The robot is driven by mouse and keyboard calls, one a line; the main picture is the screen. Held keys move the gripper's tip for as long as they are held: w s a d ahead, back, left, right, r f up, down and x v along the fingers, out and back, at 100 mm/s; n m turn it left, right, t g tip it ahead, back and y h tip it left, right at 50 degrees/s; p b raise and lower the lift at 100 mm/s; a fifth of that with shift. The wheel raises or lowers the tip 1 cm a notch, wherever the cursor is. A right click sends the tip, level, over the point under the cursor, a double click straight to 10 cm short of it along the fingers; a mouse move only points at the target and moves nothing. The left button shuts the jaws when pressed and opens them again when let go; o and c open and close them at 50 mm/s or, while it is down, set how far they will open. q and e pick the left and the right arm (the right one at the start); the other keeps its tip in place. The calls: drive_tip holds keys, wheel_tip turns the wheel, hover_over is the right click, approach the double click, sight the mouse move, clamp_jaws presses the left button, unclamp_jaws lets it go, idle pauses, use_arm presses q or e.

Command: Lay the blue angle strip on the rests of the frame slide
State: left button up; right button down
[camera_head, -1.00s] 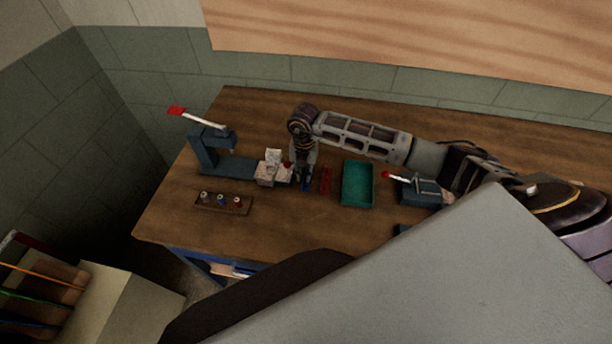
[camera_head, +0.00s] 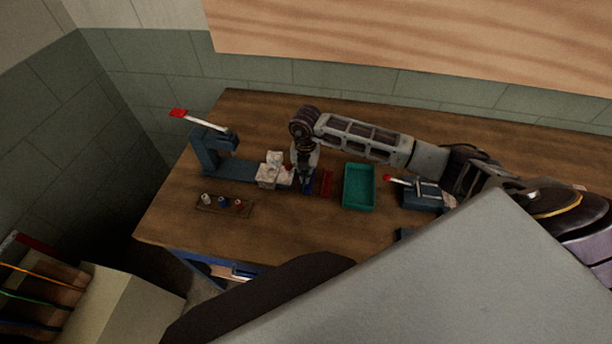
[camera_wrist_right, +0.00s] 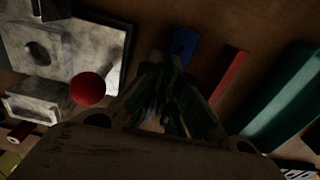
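The blue angle strip (camera_head: 307,187) lies on the bench beneath my right gripper (camera_head: 306,179), mostly covered by it. In the right wrist view, the far end of the blue strip (camera_wrist_right: 184,42) shows just beyond the dark fingertips (camera_wrist_right: 166,80). The fingers point down at the strip; shadow hides whether they grip it. Just left stands a pale block assembly (camera_head: 267,172) with a red knob, at the end of a blue-grey base. It also shows in the right wrist view (camera_wrist_right: 85,45). I cannot make out the frame slide's rests. My left gripper is out of view.
A blue-grey lever clamp (camera_head: 205,152) stands at left, another clamp (camera_head: 420,197) at right. The bench's front middle is clear.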

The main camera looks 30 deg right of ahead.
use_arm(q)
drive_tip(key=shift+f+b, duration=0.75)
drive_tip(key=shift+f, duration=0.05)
use_arm(e)
wheel_tip(320, 180, up, 10)
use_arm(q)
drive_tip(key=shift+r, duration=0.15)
